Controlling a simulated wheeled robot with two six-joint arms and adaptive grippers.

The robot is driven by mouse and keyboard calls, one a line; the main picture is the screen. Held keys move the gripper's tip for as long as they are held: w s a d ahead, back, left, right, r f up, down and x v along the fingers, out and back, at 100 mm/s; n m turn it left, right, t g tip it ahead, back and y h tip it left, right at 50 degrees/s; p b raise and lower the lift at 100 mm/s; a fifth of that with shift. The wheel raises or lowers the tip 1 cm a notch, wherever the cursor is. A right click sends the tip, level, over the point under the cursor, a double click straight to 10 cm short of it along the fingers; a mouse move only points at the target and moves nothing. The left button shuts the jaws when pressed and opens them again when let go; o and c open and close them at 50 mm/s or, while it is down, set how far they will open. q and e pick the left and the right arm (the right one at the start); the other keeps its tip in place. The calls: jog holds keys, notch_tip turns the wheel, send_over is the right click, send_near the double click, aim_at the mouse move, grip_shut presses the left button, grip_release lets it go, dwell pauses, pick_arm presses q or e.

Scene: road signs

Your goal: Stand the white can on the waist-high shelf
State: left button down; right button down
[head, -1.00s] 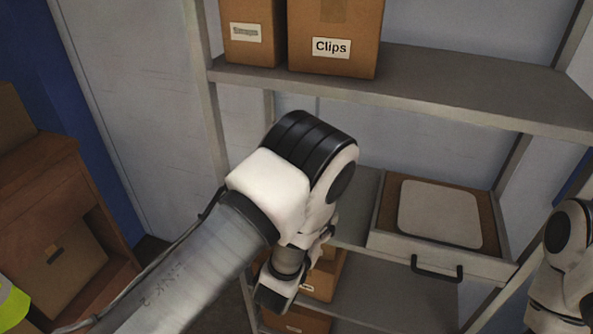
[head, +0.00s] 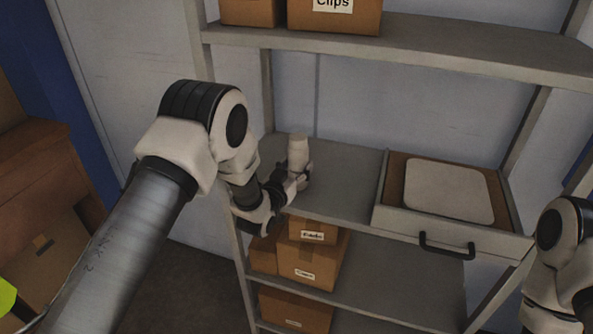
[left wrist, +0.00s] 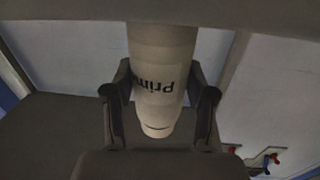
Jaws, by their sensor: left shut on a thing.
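The white can (head: 298,152) is upright or nearly so in my left gripper (head: 298,178), over the left part of the waist-high shelf (head: 345,192). Its lower end is hidden by the gripper in the head view, so I cannot tell whether it touches the shelf. In the left wrist view the can (left wrist: 160,75) sits between the two dark fingers of the left gripper (left wrist: 160,108), with upside-down lettering "Prim" on its side. My right gripper is out of view; only part of the right arm shows at the right edge.
A drawer-like tray (head: 397,216) with a black handle and a pale panel (head: 449,190) stands on the same shelf, right of the can. The upper shelf (head: 440,48) holds cardboard boxes (head: 334,18). More boxes (head: 312,262) sit below. Bare shelf lies between can and tray.

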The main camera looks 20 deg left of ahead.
pick_arm(q)
jog(key=shift+w, duration=0.2)
jog(key=c, duration=0.7)
grip_release()
jog(key=o, duration=0.3)
jog(key=shift+s, duration=0.1)
jog(key=shift+s+r, duration=0.1)
